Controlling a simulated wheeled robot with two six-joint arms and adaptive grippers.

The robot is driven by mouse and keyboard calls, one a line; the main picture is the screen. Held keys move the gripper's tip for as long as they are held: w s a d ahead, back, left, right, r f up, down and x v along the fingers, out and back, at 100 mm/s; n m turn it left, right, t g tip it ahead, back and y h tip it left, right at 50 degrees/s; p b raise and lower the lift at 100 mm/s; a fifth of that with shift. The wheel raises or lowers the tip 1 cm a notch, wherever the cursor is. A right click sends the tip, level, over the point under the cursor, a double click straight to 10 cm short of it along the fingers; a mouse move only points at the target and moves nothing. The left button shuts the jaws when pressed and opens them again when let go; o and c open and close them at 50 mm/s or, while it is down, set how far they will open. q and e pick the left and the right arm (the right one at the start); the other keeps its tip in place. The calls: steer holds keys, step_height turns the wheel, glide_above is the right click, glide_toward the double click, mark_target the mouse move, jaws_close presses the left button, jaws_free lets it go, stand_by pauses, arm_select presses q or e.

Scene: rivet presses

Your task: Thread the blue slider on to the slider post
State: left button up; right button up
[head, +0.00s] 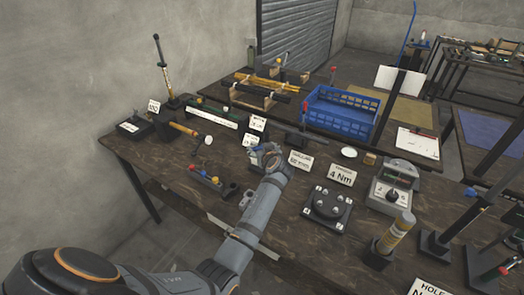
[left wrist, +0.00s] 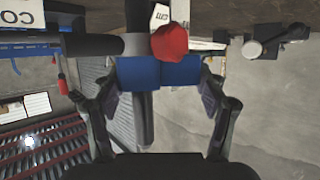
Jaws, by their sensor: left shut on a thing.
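My left gripper (head: 257,152) is over the middle of the table in the head view. In the left wrist view, my left gripper (left wrist: 160,85) has its two fingers closed on the sides of a blue block (left wrist: 140,75), the blue slider. A red knob (left wrist: 170,42) shows right beside the slider; I cannot tell whether they touch. In the head view the slider is mostly hidden by the gripper. A dark upright post on a black base (head: 434,245) stands at the right, with a small blue piece (head: 471,191) near it. I cannot tell for certain which post is the slider post.
The brown table (head: 290,245) is crowded. A blue crate (head: 345,118) stands behind the gripper. A black plate fixture (head: 327,207), a "4 Nm" card (head: 341,175), a grey gauge (head: 392,187) and a yellow cylinder (head: 398,232) lie to the right.

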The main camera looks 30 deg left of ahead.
mark_target(261, 147)
arm_select(q)
steer(key=shift+a+f, duration=0.1)
steer(key=shift+f, duration=0.05)
steer(key=shift+c, duration=1.6)
steer(key=shift+r, duration=0.2)
step_height(261, 147, up, 18)
steer(key=b, duration=0.1)
steer(key=shift+b, duration=0.35)
arm_select(e)
steer(key=shift+w+a+f, duration=0.2)
steer(key=shift+a+f, duration=0.15)
steer(key=shift+f, duration=0.1)
steer(key=shift+w+a+f, duration=0.15)
steer(key=shift+a+f, duration=0.2)
steer(key=shift+f, duration=0.1)
